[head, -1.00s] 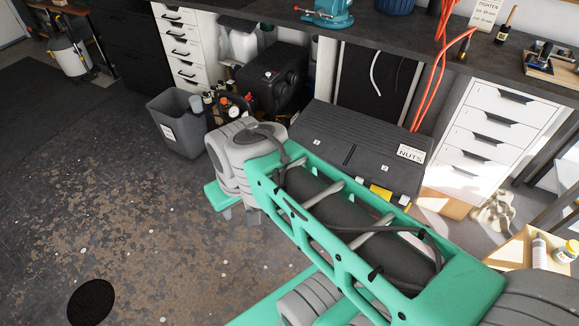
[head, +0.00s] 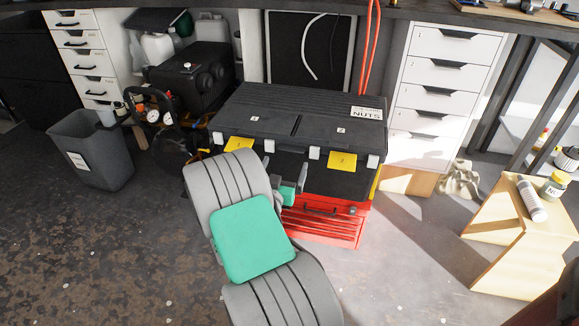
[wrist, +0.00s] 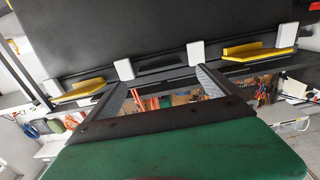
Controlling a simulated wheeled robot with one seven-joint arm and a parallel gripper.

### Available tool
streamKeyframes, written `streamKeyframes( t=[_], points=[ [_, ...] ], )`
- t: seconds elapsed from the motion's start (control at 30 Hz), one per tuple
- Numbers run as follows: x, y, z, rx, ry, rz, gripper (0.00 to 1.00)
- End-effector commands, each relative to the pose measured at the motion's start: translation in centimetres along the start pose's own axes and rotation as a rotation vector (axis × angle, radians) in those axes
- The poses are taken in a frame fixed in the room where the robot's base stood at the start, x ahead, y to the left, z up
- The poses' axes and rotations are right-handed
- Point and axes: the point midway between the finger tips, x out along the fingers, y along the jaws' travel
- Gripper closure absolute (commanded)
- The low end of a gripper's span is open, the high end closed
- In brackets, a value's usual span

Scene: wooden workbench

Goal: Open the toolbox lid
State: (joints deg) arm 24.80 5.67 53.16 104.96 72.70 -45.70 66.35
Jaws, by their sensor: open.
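The lid (head: 262,110) looks shut in the head view. My gripper (head: 286,172) is at the middle of the toolbox front, just below the lid's front edge. In the wrist view my gripper (wrist: 160,78) has its two grey fingers apart with nothing between them. Their tips are close to the dark front edge (wrist: 160,66) between two white clips; contact cannot be told. My arm hides part of the front in the head view.
A red drawer unit (head: 325,222) is beneath the black toolbox. A white drawer cabinet (head: 440,85) and a wooden stand (head: 510,225) are right. Floor in front is free.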

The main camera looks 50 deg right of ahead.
Motion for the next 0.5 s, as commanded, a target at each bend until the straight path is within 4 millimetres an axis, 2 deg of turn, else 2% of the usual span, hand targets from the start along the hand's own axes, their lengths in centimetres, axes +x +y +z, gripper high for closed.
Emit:
streamKeyframes(
  t=[0.3, 0.5],
  points=[
    [5.8, 0.1, -0.4, 0.003, 0.000, 0.005, 0.00],
    [7.2, 0.0, -0.4, 0.002, 0.000, 0.001, 0.00]
  ],
)
